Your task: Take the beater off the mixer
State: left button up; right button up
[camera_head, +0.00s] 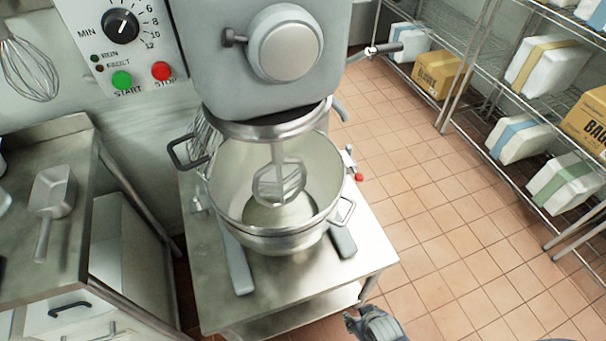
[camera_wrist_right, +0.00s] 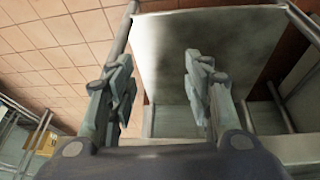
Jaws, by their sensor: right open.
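The mixer (camera_head: 270,88) stands on a steel table in the middle of the head view. Its grey flat beater (camera_head: 279,184) hangs on the shaft under the mixer head, inside the steel bowl (camera_head: 330,160). My right gripper (camera_head: 368,318) is at the bottom of the head view, in front of the table's right corner, lower than the bowl and well apart from the beater. In the right wrist view the right gripper (camera_wrist_right: 158,90) is open and empty, its two fingers apart. My left gripper is in neither view.
The steel table (camera_head: 365,258) holds the mixer. A side counter (camera_head: 30,130) with a scoop (camera_head: 53,193) stands at left. A whisk (camera_head: 28,66) hangs on the wall. Wire shelves (camera_head: 470,110) with bags and boxes are at right. Tiled floor between is clear.

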aim_at(279, 156)
jog(key=w+a+r+t+p, duration=0.1)
jog(key=w+a+r+t, duration=0.15)
jog(key=r, duration=0.95)
jog(key=w+a+r+t+y, duration=0.15)
jog(key=w+r, duration=0.25)
jog(key=r, duration=0.8)
jog(key=w+a+r+t+p, duration=0.1)
jog(key=w+a+r+t, duration=0.2)
jog(key=r, duration=0.9)
jog(key=w+a+r+n+t+y, duration=0.1)
jog(key=w+a+r+t+y, duration=0.25)
jog(key=a+r, duration=0.75)
jog(key=shift+g, duration=0.45)
jog(key=x, duration=0.2)
jog(key=b+x, duration=0.1)
jog(key=x, duration=0.2)
jog(key=d+b+x, duration=0.1)
jog(key=x, duration=0.2)
jog(key=shift+w+r, duration=0.3)
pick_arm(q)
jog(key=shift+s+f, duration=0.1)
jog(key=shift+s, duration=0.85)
pick_arm(e)
jog(key=shift+x, duration=1.2)
jog(key=shift+c, duration=0.3)
grip_shut()
jog(key=c, duration=0.9)
grip_release()
jog(key=shift+r, duration=0.15)
grip_shut()
